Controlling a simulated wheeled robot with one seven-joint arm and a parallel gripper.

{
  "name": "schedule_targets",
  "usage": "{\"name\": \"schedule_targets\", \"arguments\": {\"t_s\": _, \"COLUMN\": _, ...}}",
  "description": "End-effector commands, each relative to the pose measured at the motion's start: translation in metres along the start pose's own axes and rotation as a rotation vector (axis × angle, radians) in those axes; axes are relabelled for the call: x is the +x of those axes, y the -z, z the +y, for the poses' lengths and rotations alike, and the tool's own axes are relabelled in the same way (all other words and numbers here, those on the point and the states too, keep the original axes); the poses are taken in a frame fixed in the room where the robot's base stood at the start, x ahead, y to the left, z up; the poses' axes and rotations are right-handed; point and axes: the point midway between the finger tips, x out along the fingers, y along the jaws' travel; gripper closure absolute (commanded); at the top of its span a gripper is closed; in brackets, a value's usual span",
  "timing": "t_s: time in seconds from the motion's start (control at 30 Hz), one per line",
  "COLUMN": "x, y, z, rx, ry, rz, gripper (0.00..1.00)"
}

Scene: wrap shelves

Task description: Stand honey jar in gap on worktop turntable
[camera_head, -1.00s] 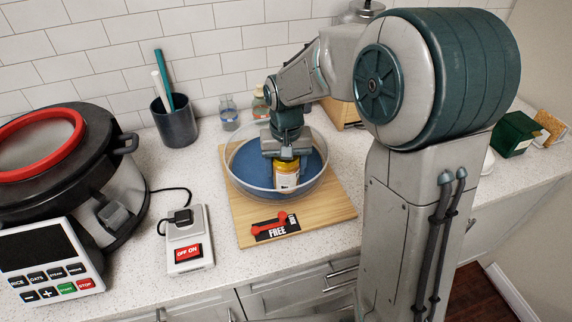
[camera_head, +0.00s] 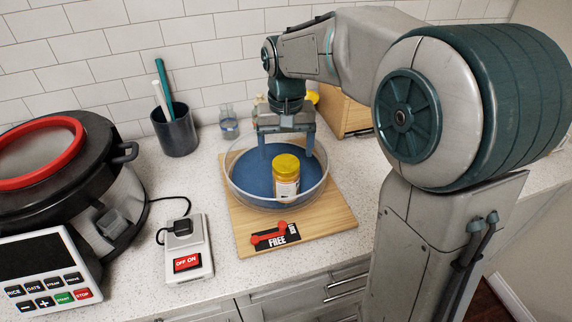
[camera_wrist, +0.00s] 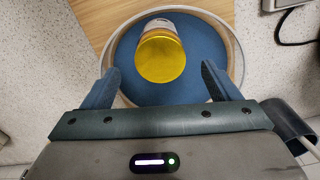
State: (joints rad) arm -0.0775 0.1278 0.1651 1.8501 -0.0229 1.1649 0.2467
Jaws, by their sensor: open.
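The honey jar (camera_head: 286,176) has a yellow lid and a white label. It stands upright on the blue turntable (camera_head: 250,178), towards its front right, inside the clear rim. The jar shows from above in the wrist view (camera_wrist: 161,55), ahead of the fingers. My gripper (camera_head: 288,152) is open and empty, above and behind the jar. In the wrist view its two blue fingers (camera_wrist: 160,88) are spread apart, with the jar beyond them. No other item shows on the visible part of the turntable.
The turntable sits on a wooden board (camera_head: 247,226) with a red lever and a FREE label (camera_head: 277,238). A power switch box (camera_head: 187,255) and a cooker (camera_head: 70,180) stand left. A utensil cup (camera_head: 175,130) and small bottles (camera_head: 229,122) stand behind.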

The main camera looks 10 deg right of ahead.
Motion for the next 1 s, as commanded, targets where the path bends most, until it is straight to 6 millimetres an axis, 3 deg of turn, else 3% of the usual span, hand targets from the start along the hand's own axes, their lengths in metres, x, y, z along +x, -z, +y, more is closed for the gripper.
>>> {"name": "schedule_targets", "arguments": {"t_s": 0.13, "x": -0.022, "y": 0.0, "z": 0.0, "rx": 0.0, "ry": 0.001, "rz": 0.002, "gripper": 0.18}}
{"name": "schedule_targets", "arguments": {"t_s": 0.37, "x": -0.034, "y": -0.012, "z": 0.008, "rx": 0.001, "ry": -0.003, "rz": 0.017, "gripper": 0.18}}
{"name": "schedule_targets", "arguments": {"t_s": 0.57, "x": -0.032, "y": -0.065, "z": 0.042, "rx": 0.002, "ry": -0.009, "rz": 0.096, "gripper": 0.18}}
{"name": "schedule_targets", "arguments": {"t_s": 0.8, "x": -0.009, "y": -0.14, "z": 0.079, "rx": 0.0, "ry": -0.007, "rz": 0.205, "gripper": 0.18}}
{"name": "schedule_targets", "arguments": {"t_s": 1.0, "x": 0.012, "y": -0.176, "z": 0.092, "rx": -0.002, "ry": -0.001, "rz": 0.258, "gripper": 0.18}}
